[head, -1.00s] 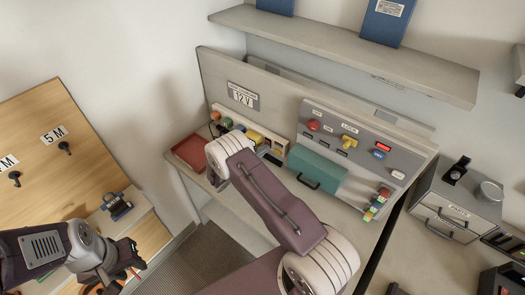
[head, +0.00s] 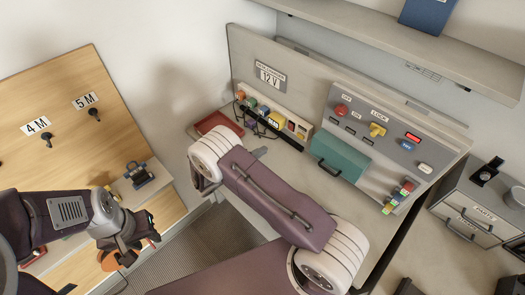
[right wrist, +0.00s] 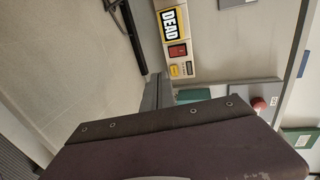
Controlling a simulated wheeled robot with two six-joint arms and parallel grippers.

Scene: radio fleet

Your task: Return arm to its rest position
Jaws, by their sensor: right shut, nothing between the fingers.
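My right arm (head: 278,200) reaches across the bench from the lower right, and its pale wrist joint (head: 212,158) is over the bench's left part. The right gripper (right wrist: 157,91) shows in the right wrist view as grey fingers close together, with nothing between them. In the head view it is mostly hidden by the arm. My left gripper (head: 136,238) hangs at the lower left, in front of the wooden board's lower shelf; its finger gap is too small to read.
The bench holds a red tray (head: 219,123), a teal drawer box (head: 340,156) and a switch panel (head: 385,138). A DEAD label (right wrist: 169,23) shows in the right wrist view. A parts cabinet (head: 478,205) stands right. A wooden board (head: 60,110) stands left. A shelf (head: 440,62) hangs above.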

